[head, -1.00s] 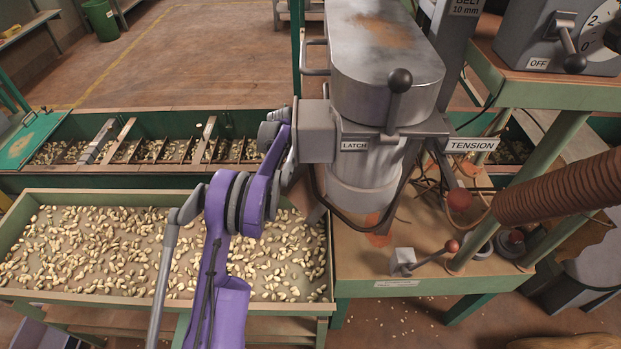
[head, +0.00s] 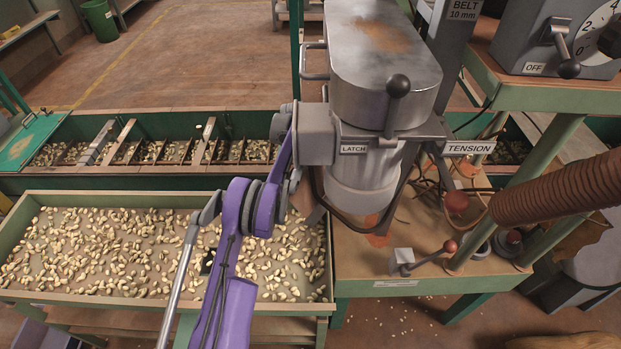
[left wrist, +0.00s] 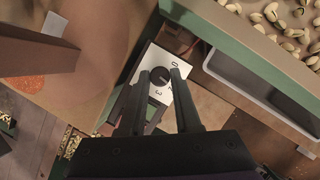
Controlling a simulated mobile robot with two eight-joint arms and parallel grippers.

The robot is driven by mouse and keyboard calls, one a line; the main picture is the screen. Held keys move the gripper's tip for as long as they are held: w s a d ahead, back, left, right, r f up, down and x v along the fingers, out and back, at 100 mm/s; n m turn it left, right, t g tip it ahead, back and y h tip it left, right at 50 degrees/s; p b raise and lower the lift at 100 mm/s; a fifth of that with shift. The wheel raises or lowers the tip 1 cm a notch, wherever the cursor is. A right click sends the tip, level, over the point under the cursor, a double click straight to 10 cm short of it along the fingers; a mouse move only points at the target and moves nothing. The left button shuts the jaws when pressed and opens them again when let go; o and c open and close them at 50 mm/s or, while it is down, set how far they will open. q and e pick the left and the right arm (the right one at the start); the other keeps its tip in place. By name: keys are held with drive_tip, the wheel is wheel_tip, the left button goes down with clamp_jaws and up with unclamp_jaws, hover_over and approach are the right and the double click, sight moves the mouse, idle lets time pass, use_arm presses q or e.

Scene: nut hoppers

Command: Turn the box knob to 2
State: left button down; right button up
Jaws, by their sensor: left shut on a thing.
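The box knob (left wrist: 160,76) is a small round black knob on a white dial plate (left wrist: 153,60) with printed numbers, in the left wrist view. A 0 and a 3 can be made out on the plate; the pointer's exact setting is too small to read. My left gripper (left wrist: 160,73) has one dark finger on each side of the knob and is shut on it. In the head view my purple left arm reaches toward the machine, and its gripper and the box are hidden. My right gripper is in neither view.
A grey machine (head: 380,75) with a LATCH lever stands on a wooden-topped stand right of my arm. A nut tray (head: 110,250) lies below the arm. A ribbed brown hose (head: 560,190) crosses at right; a grey dial box (head: 535,40) sits at upper right.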

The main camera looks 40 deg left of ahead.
use_arm(q)
drive_tip(key=shift+m, duration=0.5)
drive_tip(key=c, duration=0.6)
unclamp_jaws()
drive_tip(key=p+v, duration=0.1)
drive_tip(key=v, duration=0.6)
drive_tip(key=shift+w+a+r+p, duration=0.15)
drive_tip(key=shift+r+p, duration=0.1)
drive_tip(key=shift+p, duration=0.15)
